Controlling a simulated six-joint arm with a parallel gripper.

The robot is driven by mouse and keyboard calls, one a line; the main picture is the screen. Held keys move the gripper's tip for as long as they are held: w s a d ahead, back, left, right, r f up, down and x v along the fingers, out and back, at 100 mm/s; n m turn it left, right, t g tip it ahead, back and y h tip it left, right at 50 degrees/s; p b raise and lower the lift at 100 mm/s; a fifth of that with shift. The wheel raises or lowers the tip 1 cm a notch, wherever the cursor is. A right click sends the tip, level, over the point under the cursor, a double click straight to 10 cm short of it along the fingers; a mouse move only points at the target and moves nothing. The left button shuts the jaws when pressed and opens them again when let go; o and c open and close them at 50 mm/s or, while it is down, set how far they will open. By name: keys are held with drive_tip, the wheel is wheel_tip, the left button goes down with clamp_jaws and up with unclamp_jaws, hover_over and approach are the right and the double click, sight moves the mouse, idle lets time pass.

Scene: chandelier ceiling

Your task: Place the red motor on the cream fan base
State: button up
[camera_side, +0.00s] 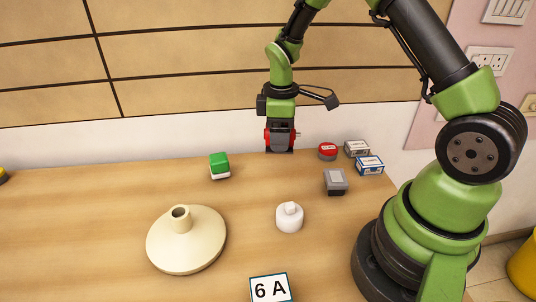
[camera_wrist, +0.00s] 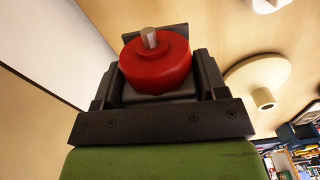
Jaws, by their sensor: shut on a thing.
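My gripper (camera_side: 281,144) is shut on the red motor (camera_side: 267,138), above the back of the table. In the wrist view the red motor (camera_wrist: 155,65) is a round red body with a short metal shaft, held between the dark jaws of my gripper (camera_wrist: 155,75). The cream fan base (camera_side: 187,245) stands on the table at the front left in the side view, a wide disc with a short hollow neck. It also shows at the right of the wrist view (camera_wrist: 245,77). The motor is well apart from the base.
A green and white block (camera_side: 220,166) stands left of my gripper. A red round item (camera_side: 327,151), small boxes (camera_side: 369,165), a grey block (camera_side: 335,181) and a white knobbed piece (camera_side: 289,218) are at the right. A "6 A" card (camera_side: 270,289) is at the front.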

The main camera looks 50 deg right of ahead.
drive_tip(key=shift+w+r, duration=0.1)
drive_tip(key=shift+r, duration=0.45)
drive_tip(key=shift+n, duration=0.6)
drive_tip(key=w+a+r, duration=0.1)
drive_tip(key=a, duration=0.3)
drive_tip(key=w+a+r, duration=0.2)
drive_tip(key=a, duration=0.3)
drive_tip(key=w+a+r, duration=0.1)
drive_tip(key=a, duration=0.3)
drive_tip(key=shift+w+a+r, duration=0.15)
drive_tip(key=shift+w+a, duration=0.05)
drive_tip(key=s+a+r, duration=0.1)
drive_tip(key=a+r, duration=0.2)
drive_tip(key=a, duration=0.7)
drive_tip(key=shift+a+r+n, duration=0.3)
drive_tip(key=shift+a+r, duration=0.05)
drive_tip(key=shift+a, duration=0.05)
hover_over(178, 212)
wheel_tip(178, 212, down, 5)
drive_tip(key=shift+f, duration=2.25)
drive_tip(key=shift+f, duration=0.1)
drive_tip(key=o, duration=1.3)
